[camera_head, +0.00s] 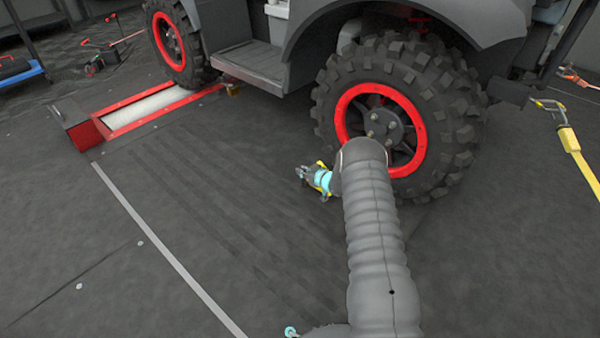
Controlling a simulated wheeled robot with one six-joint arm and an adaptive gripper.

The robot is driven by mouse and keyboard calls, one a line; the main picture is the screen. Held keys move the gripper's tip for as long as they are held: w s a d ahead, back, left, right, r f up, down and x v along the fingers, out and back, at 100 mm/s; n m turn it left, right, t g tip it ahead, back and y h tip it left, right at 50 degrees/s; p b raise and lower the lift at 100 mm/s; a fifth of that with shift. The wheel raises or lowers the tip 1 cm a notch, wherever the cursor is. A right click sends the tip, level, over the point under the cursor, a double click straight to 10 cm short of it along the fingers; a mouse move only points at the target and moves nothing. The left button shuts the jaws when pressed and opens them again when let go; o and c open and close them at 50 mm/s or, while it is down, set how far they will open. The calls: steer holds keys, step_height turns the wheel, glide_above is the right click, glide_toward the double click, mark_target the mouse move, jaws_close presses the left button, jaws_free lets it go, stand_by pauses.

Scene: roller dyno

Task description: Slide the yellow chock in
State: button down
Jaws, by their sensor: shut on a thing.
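My gripper (310,175), with a pale blue band, is low by the floor at the left side of the near wheel (388,117). It is shut on the yellow chock (321,165), of which only small yellow patches show around the gripper. My own arm and gripper hide most of the chock and the lower left of the wheel. I cannot tell whether the chock touches the tyre. The wheel has a black knobbly tyre and a red rim.
A red-framed roller bed (98,128) lies by the far wheel (170,42). The side step (250,64) overhangs. The floor left of my gripper is clear.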

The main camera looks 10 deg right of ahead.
steer(key=shift+w+d+r, duration=0.1)
steer(key=shift+w+d, duration=0.5)
steer(key=shift+d, duration=0.25)
steer(key=shift+w+d+r, duration=0.1)
steer(key=shift+w+d, duration=0.5)
steer(key=shift+d, duration=0.2)
steer(key=shift+w+d+f, duration=0.15)
steer(key=shift+w+d, duration=0.45)
steer(key=shift+d, duration=0.2)
steer(key=shift+w+d+f, duration=0.15)
steer(key=shift+w+d, duration=0.4)
steer(key=shift+d, duration=0.3)
steer(key=shift+w+d+f, duration=0.15)
steer(key=shift+w+d, duration=0.45)
steer(key=shift+d, duration=0.2)
steer(key=c, duration=1)
jaws_free()
steer(key=shift+o, duration=0.2)
steer(key=shift+s+f, duration=0.1)
steer(key=shift+f, duration=0.1)
steer(key=shift+s+d+r, duration=0.2)
steer(key=shift+s+r, duration=0.1)
steer(key=shift+s, duration=0.05)
steer(key=v, duration=1.1)
steer(key=shift+r, duration=0.2)
